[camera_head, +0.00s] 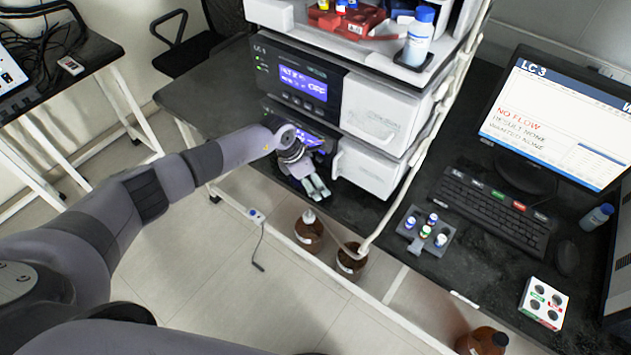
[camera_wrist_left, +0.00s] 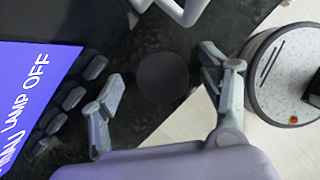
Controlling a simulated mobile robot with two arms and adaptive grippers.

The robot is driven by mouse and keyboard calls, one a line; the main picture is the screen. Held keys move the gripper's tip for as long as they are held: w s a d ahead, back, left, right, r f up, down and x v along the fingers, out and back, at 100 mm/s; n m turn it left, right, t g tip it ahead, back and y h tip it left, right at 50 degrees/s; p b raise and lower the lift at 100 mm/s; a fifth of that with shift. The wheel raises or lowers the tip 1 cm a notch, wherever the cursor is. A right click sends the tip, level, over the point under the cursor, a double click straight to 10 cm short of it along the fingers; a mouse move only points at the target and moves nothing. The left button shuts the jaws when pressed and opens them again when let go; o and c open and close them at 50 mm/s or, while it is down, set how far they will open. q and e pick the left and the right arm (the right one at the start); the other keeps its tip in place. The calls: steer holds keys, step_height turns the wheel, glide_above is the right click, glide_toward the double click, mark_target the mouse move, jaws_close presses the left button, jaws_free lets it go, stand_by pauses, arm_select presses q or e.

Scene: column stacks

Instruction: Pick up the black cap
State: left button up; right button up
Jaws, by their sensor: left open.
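The black cap (camera_wrist_left: 162,77) shows in the left wrist view as a dark round disc on the black bench top. It lies between the spread fingers of my left gripper (camera_wrist_left: 161,72), with a visible gap on each side. In the head view my left gripper (camera_head: 316,190) is low in front of the instrument stack, at the bench's front edge. I cannot make out the cap there; it is dark on dark near the fingers. My left gripper is open and holds nothing. My right gripper is not in view.
The LC stack (camera_head: 298,82) rises behind the gripper, its white door (camera_head: 364,170) close on the right. Brown bottles (camera_head: 309,232) stand below the bench edge. A vial rack (camera_head: 426,231), keyboard (camera_head: 490,212) and monitor (camera_head: 560,118) are at right.

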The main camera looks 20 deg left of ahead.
arm_select(q)
steer(key=shift+d+f, duration=0.1)
steer(key=shift+f, duration=0.05)
steer(key=c, duration=0.9)
steer(key=shift+o, duration=0.2)
steer(key=shift+s+r+b, duration=0.1)
steer(key=shift+r+b, duration=0.2)
steer(key=shift+b, duration=0.15)
step_height(320, 180, up, 6)
steer(key=shift+r+b, duration=0.25)
steer(key=shift+b, duration=0.65)
steer(key=s+a+b, duration=0.2)
steer(key=s+a, duration=0.1)
steer(key=s, duration=0.6)
steer(key=s+a+b, duration=0.2)
steer(key=s+a, duration=0.2)
steer(key=s, duration=0.5)
steer(key=shift+s, duration=0.3)
